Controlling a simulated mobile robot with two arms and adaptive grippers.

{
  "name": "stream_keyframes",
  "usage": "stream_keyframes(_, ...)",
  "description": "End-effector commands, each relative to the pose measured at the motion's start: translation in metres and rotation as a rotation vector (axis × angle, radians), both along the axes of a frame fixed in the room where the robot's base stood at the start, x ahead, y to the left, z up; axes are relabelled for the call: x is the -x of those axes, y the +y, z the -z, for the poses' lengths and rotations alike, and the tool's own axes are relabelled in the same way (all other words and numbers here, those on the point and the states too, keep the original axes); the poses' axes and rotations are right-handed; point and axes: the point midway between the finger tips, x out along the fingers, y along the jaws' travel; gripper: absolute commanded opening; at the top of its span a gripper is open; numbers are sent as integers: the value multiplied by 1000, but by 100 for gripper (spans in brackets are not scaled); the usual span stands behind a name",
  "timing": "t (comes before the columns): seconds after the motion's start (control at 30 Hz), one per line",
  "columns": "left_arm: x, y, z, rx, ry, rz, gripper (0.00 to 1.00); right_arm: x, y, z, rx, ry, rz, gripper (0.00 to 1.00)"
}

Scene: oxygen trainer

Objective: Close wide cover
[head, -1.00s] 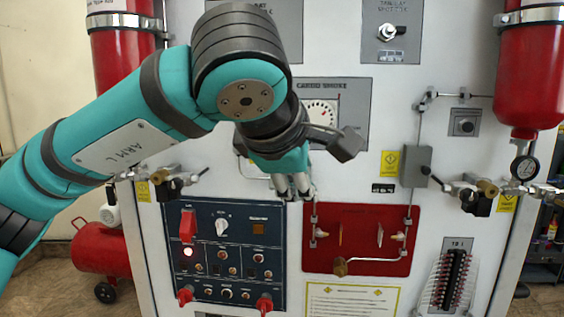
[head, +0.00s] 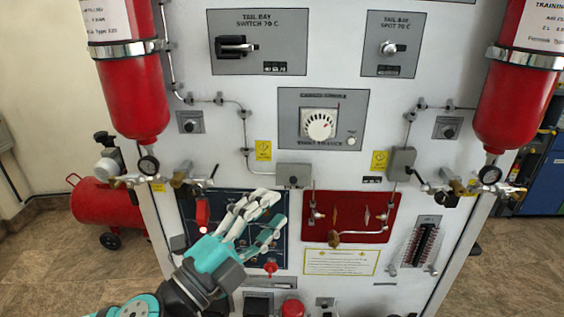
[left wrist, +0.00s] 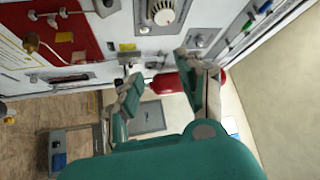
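The blue control panel (head: 284,204) is on the front of the white cabinet. A red switch cover (head: 202,213) stands out at its upper left, beside my left gripper; I cannot tell whether it is fully raised. Another small red cover (head: 270,266) is at the panel's lower right. My left gripper (head: 272,208) is in front of the panel, fingers pointing up and right, hiding much of it. In the left wrist view its fingers (left wrist: 168,85) are spread apart with nothing between them. My right gripper is out of view.
A red panel (head: 385,235) with valves and a pipe is to the right of the blue one. A grey box (head: 293,174) and a dial (head: 318,125) are above. Red cylinders (head: 135,95) flank the cabinet. A red tank (head: 100,212) stands on the floor at left.

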Motion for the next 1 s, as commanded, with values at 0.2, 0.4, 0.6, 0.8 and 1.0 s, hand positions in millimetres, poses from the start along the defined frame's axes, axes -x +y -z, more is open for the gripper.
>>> stream_keyframes(0.2,0,39,44,59,299,-167,38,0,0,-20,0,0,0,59)
stream_keyframes(0.4,-14,36,51,65,324,-187,38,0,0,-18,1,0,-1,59)
stream_keyframes(0.6,-49,19,46,63,322,-187,38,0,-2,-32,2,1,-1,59)
stream_keyframes(0.8,-89,-1,45,62,320,-186,38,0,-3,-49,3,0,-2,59)
stream_keyframes(1.0,-125,-19,46,61,319,-186,38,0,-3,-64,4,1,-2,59)
